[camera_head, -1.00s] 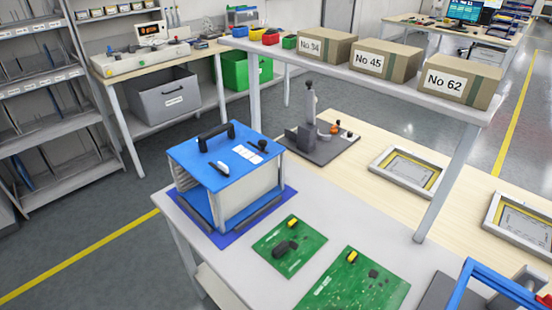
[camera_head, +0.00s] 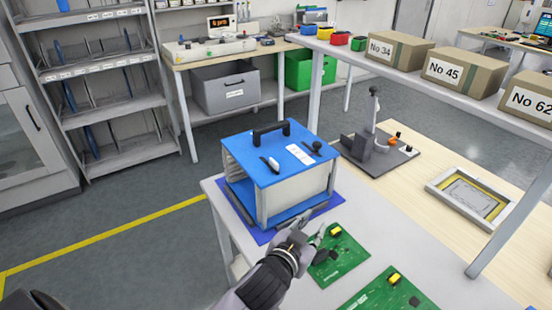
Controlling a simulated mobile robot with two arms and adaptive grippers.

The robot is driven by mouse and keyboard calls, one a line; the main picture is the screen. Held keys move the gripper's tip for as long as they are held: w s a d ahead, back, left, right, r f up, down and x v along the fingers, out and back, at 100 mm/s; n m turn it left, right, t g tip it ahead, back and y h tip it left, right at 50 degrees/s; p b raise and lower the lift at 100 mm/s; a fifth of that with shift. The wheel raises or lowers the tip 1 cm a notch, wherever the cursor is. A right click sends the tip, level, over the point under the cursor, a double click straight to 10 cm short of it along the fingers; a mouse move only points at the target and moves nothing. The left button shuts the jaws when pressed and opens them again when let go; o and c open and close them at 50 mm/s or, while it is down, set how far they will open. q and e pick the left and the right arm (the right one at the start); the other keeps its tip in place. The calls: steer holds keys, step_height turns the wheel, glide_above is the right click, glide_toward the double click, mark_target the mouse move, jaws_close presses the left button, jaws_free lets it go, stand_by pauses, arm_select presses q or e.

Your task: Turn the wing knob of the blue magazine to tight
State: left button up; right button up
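The blue magazine (camera_head: 262,181) stands upright on a dark blue mat (camera_head: 262,236) at the left end of the light table. Its blue top carries a black carry handle (camera_head: 271,131), a white label, a small black knob (camera_head: 313,147) near the right edge and a black-and-white part (camera_head: 271,164) near the front left. The knob looks like the wing knob; its setting is too small to read. My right gripper is out of view.
Green circuit boards (camera_head: 350,258) lie on the table right of my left gripper. A dark fixture with an upright lever (camera_head: 374,120) stands behind, right of the magazine. A shelf with numbered boxes (camera_head: 466,74) and its post limit the right side. Space above the magazine is clear.

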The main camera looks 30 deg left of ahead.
arm_select(q)
steer(key=w+d+r+m+t+h, duration=0.25)
steer(key=d+r+m+h, duration=0.2)
steer(key=d+r, duration=0.4)
steer(key=w+d+r+m+t+h, duration=0.2)
steer(key=d+r+m+t+h, duration=0.25)
steer(key=r, duration=0.75)
steer(key=s+d+r+m+g+h, duration=0.25)
steer(key=d+m+g+h, duration=0.35)
steer(key=m+g, duration=0.3)
steer(key=s+d+r+m+g+h, duration=0.1)
steer(key=s+d+m+g+h, duration=0.35)
steer(key=d+m+g, duration=0.35)
steer(key=n+g+y, duration=0.2)
steer(key=n+y, duration=0.2)
steer(key=y, duration=2)
glide_toward(274, 161)
steer(key=p+x, duration=0.2)
steer(key=x, duration=0.6)
steer(key=shift+f+p, duration=0.3)
steer(key=shift+p, duration=0.05)
